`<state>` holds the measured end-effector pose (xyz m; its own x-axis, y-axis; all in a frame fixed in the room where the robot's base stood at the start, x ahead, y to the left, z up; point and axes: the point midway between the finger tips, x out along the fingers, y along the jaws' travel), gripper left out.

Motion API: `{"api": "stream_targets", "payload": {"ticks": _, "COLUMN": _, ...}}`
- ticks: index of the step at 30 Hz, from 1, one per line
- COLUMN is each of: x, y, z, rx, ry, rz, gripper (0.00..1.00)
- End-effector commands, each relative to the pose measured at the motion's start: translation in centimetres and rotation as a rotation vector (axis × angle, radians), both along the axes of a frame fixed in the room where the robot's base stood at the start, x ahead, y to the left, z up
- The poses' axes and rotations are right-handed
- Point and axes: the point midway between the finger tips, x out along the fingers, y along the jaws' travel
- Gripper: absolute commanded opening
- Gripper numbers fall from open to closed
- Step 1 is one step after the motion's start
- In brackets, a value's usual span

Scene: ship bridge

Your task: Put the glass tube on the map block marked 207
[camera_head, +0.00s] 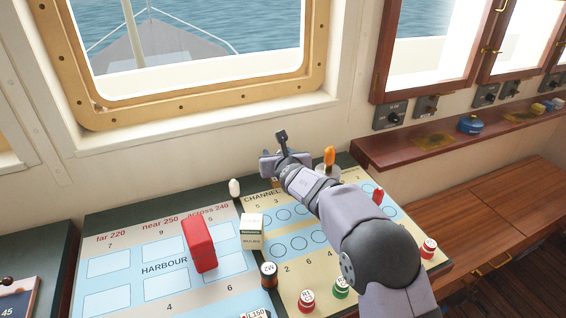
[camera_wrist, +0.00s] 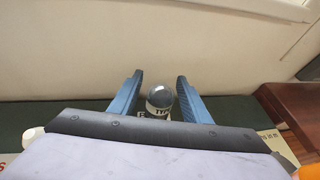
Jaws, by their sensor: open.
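My gripper (camera_head: 277,162) is over the far edge of the chart board, its fingers open. In the wrist view a small upright cylinder (camera_wrist: 159,97) with a rounded grey top and a pale label with dark lettering stands between or just beyond the blue fingers of my gripper (camera_wrist: 158,88). I cannot tell whether it is the glass tube, nor whether the fingers touch it. My arm mostly hides that spot in the head view. No 207 marking is legible; part of the CHANNEL chart (camera_head: 292,262) is hidden by my arm.
A white rounded piece (camera_head: 235,187), an orange piece (camera_head: 329,157), a dark M2 piece (camera_head: 269,275) and several red or green markers stand around. The wall and window are close behind.

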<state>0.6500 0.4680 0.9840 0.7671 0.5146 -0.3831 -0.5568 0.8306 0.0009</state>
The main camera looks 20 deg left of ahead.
Motion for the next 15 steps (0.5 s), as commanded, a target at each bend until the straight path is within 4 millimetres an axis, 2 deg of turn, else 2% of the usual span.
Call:
{"api": "stream_targets", "payload": {"ticks": 7, "x": -2.1, "y": -1.4, "z": 0.7, "rx": 0.001, "ry": -0.002, "rz": 0.001, "gripper": 0.43}}
{"api": "stream_targets", "payload": {"ticks": 15, "x": -5.2, "y": -3.4, "z": 2.4, "rx": 0.001, "ry": -0.003, "rz": 0.001, "gripper": 0.43}}
